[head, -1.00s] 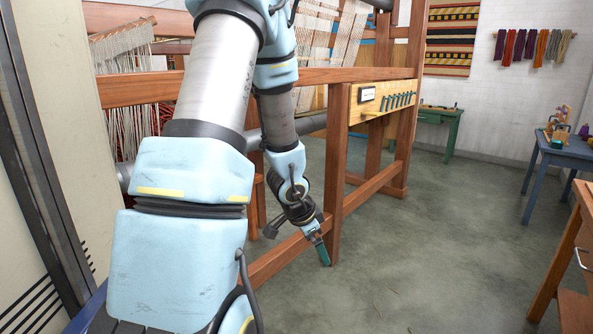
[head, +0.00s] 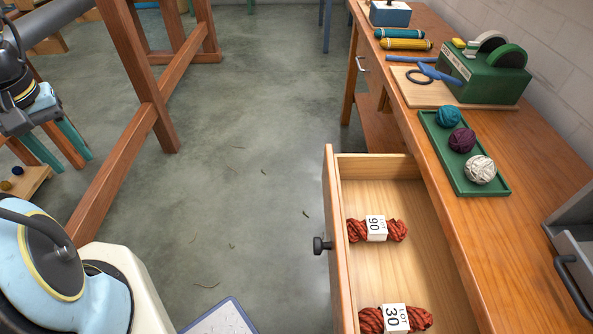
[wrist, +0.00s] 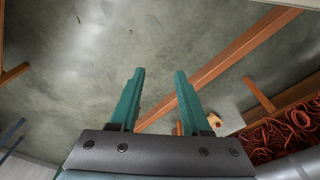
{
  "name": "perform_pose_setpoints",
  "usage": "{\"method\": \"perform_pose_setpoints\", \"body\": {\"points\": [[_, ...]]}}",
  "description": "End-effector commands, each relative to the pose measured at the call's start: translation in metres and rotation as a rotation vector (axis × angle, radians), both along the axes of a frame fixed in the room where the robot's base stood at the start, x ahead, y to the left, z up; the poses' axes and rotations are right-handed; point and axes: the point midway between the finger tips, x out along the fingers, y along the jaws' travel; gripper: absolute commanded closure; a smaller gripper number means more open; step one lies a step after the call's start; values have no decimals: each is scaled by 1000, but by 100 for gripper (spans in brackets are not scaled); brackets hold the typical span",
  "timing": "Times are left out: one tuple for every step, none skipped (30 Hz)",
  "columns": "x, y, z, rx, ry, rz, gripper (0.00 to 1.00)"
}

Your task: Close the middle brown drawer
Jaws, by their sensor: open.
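An open brown wooden drawer (head: 330,190) sticks out to the left from under the workbench in the head view, with a dark round knob (head: 321,245) on its front. The lower part of the drawer runs out of the picture, so I cannot tell whether it is the middle one. Two red skeins lie inside, one labelled LOT 90 (head: 376,229) and one labelled 30 (head: 395,319). My gripper (head: 76,163) is at the far left, well away from the drawer, fingers pointing down. In the wrist view my gripper (wrist: 160,72) is open and empty over the floor.
The workbench (head: 465,235) holds a green tray (head: 464,172) of yarn balls, a green winding device (head: 485,75) and two spools. A grey drawer-like unit (head: 575,245) is at the right edge. Loom beams (head: 150,85) stand near my gripper.

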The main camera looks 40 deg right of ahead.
Motion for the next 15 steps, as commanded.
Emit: {"method": "perform_pose_setpoints", "body": {"points": [[-1, -7, -14, -2, 29, 18, 60], [-2, -12, -22, -6, 48, 35, 63], [-3, -21, -34, -12, 74, 63, 68], [-5, -28, -44, -19, 94, 86, 71], [-7, -36, -53, -26, 116, 108, 74], [-11, -46, -66, -38, 145, 139, 79], [-14, -55, -75, -48, 168, 165, 82], [-18, -63, -84, -59, 192, 191, 86], [-23, -75, -96, -73, 222, 223, 90], [-28, -85, -104, -86, 247, 249, 93], [-33, -94, -112, -99, 273, 276, 97], [-39, -108, -121, -118, 306, 311, 100], [-45, -118, -128, -132, 334, 340, 100], [-51, -128, -134, -146, 363, 370, 100], [-59, -142, -141, -167, 402, 409, 100]]}}
